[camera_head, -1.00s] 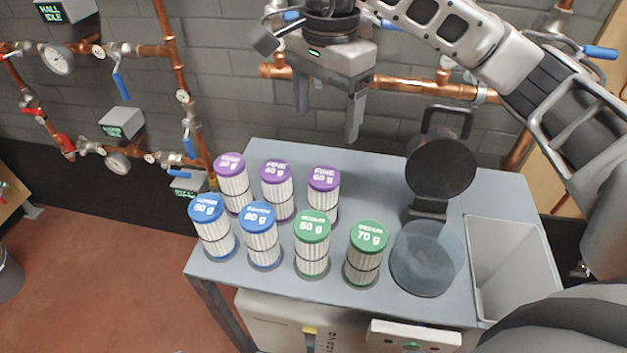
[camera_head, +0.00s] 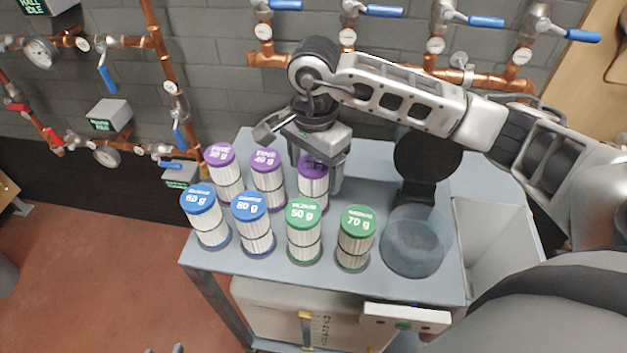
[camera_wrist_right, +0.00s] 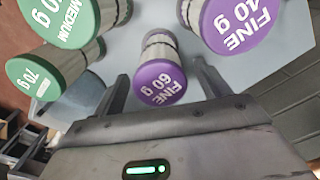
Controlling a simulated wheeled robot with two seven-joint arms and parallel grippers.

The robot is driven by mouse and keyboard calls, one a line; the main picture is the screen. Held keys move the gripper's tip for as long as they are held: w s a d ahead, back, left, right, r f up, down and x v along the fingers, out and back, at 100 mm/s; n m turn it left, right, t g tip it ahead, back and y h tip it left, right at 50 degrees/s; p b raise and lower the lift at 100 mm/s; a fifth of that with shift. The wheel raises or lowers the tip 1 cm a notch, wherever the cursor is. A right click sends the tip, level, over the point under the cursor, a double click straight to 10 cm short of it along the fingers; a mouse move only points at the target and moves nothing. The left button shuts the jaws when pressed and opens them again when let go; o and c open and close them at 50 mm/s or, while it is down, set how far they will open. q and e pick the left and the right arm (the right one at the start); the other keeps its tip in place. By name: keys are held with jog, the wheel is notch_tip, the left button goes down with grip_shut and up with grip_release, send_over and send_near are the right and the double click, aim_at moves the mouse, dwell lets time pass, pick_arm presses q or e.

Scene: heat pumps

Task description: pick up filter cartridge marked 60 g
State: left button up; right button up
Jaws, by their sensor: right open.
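The purple-capped filter cartridge marked FINE 60 g (camera_head: 313,185) stands upright at the right end of the back row on the grey table. My right gripper (camera_head: 318,172) is open, its fingers on either side of this cartridge near the cap. In the right wrist view the purple FINE 60 g cap (camera_wrist_right: 160,82) shows between the open fingers, with no clear contact. A blue-capped cartridge (camera_head: 207,222), whose label also seems to read 60 g, stands at the front left. Only small dark tips, perhaps of my left gripper (camera_head: 164,349), show at the bottom edge.
Purple FINE 40 g (camera_head: 267,180) stands left of it, another purple cartridge (camera_head: 226,172) beyond. Blue 80 g (camera_head: 253,225), green 50 g (camera_head: 304,229) and green 70 g (camera_head: 356,238) stand in front. A round clear housing (camera_head: 415,243) and grey bin (camera_head: 490,255) are right.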

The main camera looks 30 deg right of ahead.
jog(key=shift+f, duration=0.65)
jog(key=c, duration=1.1)
jog(key=shift+c, duration=0.2)
jog(key=shift+r, duration=0.15)
